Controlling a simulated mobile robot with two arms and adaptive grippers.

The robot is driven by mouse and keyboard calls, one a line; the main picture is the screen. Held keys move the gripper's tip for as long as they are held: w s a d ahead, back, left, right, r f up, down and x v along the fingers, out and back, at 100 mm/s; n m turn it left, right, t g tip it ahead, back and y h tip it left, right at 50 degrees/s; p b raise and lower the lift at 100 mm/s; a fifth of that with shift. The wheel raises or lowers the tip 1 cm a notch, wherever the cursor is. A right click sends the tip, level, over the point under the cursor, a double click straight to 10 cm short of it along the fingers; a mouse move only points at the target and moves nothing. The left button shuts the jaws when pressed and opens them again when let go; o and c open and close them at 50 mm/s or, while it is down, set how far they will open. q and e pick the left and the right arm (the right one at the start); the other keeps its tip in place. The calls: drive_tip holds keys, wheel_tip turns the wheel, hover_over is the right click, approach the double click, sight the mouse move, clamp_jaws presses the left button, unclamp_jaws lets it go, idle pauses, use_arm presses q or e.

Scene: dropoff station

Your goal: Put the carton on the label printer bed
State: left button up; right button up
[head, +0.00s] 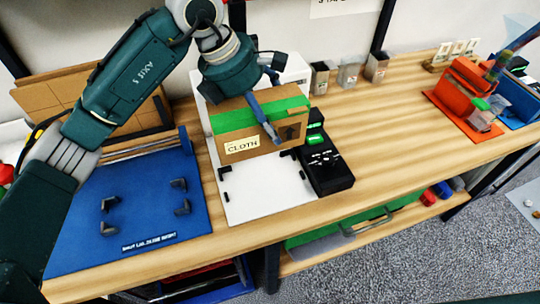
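The carton (232,122) is a brown box with green tape and a "CLOTH" label. It is over the white label printer bed (265,200), roughly upright. I cannot tell whether its underside touches the bed. My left gripper (268,120) is directly over the carton, with one finger reaching down across its front face. The other finger's contact is hidden, so its grip is unclear. Small black corner brackets show on the bed near the carton's lower edge. My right gripper is not in view.
A blue mat (145,205) with black corner brackets lies left of the bed. A black device (325,172) with green-lit parts stands right of it. Small containers (348,72) line the back. An orange tray (462,115) sits far right. Bare wooden table (390,130) lies between.

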use_arm(q)
wheel_tip(320, 180, down, 13)
drive_tip(key=p, duration=0.2)
drive_tip(key=shift+p, duration=0.3)
drive_tip(key=shift+f, duration=0.2)
drive_tip(key=o, duration=1.3)
drive_tip(key=shift+c, duration=0.2)
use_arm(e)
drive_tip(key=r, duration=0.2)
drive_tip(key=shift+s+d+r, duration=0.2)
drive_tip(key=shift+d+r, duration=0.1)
